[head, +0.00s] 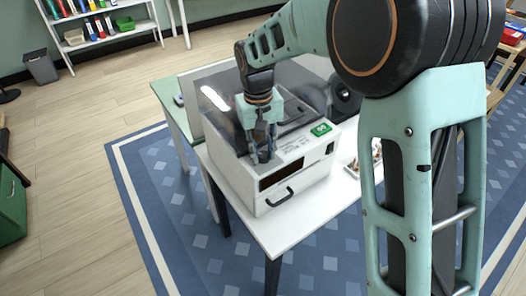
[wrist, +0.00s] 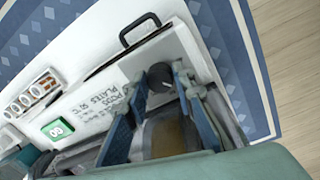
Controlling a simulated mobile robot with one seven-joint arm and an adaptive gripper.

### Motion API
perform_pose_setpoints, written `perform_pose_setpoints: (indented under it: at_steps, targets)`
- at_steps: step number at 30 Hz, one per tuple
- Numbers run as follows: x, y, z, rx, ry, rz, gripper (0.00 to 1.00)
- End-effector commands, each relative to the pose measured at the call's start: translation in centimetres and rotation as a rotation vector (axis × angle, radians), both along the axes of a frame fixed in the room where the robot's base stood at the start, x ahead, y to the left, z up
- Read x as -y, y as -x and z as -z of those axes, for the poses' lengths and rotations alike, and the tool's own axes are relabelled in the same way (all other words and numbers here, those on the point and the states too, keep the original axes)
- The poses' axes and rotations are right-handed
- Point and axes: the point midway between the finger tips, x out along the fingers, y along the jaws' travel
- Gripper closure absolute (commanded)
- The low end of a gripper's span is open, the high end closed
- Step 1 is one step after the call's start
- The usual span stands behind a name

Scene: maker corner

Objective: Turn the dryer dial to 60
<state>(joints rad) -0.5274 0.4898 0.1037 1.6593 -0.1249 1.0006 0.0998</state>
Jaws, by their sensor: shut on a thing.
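The dryer (head: 315,168) is a white box with a clear lid, standing on a white table. Its dial (wrist: 160,76) is a dark round knob on the top front panel, beside printed text. My gripper (head: 263,156) reaches down from above, and its two fingers are closed around the dial. In the wrist view the fingertips (wrist: 163,84) sit on both sides of the knob, which shows between them. A green display (head: 321,129) with white digits is on the same panel; it also shows in the wrist view (wrist: 57,129), where I cannot read it surely. The dial's pointer is not clear.
The dryer's front has a dark window and a black handle (head: 280,200). A small tray (head: 350,170) with several small parts lies to the right on the white table (head: 262,228). A dark round object (head: 345,100) is behind. My arm hides the right side.

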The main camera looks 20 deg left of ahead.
Motion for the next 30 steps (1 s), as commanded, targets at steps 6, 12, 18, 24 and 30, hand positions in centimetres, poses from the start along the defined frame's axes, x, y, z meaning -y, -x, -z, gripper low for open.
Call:
perform_pose_setpoints:
  at_steps: [6,12,18,24,30]
  targets:
    - [-0.09,-0.04,-0.07,0.001,-0.001,0.111,1.00]
    - [-0.10,-0.05,-0.09,0.001,-0.001,0.164,1.00]
    - [-0.09,-0.06,-0.10,0.002,-0.001,0.181,1.00]
    - [-0.10,-0.07,-0.10,0.001,-0.002,0.181,1.00]
    - [-0.11,-0.06,-0.10,0.001,-0.002,0.180,0.69]
